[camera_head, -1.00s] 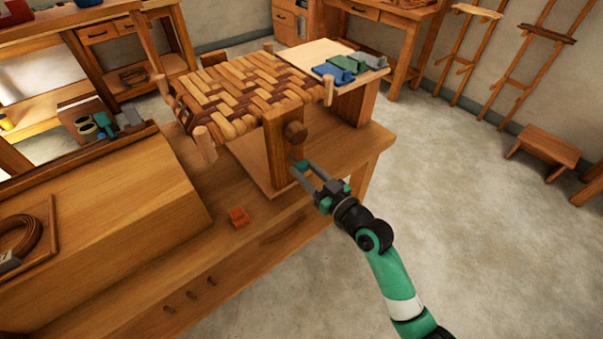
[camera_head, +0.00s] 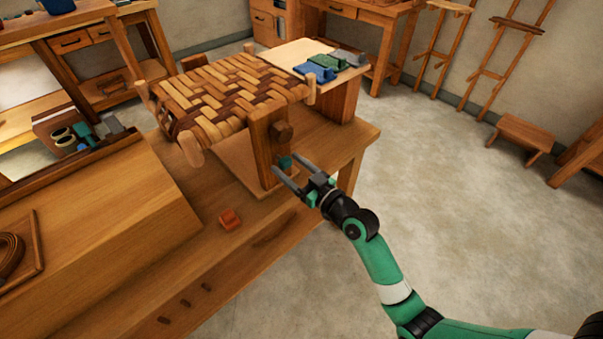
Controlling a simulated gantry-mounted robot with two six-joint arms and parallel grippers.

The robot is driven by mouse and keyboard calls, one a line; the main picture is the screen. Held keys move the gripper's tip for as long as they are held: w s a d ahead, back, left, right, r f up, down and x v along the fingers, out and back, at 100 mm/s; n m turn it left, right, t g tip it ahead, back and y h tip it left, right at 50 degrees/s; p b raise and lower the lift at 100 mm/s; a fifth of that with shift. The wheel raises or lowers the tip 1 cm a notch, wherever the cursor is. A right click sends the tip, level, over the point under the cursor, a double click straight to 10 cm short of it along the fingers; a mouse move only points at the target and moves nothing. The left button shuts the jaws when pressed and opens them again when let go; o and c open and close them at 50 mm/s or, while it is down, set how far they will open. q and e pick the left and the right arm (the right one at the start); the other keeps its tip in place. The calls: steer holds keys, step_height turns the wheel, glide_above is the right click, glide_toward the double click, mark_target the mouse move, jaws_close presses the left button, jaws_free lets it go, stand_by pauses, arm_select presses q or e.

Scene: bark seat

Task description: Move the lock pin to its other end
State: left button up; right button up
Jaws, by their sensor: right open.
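My right gripper (camera_head: 287,164) is open at the front face of the wooden post (camera_head: 262,152) under the woven seat (camera_head: 225,98). A small teal piece (camera_head: 285,162), which may be the lock pin's end, shows between its fingertips, low on the post. I cannot tell whether the fingers touch it. The rest of any pin is hidden in or behind the post. My left gripper is not in view.
Blue, green and grey pieces (camera_head: 325,66) lie on the pale board behind the seat. A sloped wooden box (camera_head: 110,225) fills the left. Open floor lies right.

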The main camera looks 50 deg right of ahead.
steer(key=s+a+p, duration=0.1)
steer(key=s+a, duration=0.1)
steer(key=s, duration=0.8)
steer(key=shift+s, duration=0.3)
steer(key=shift+r, duration=0.1)
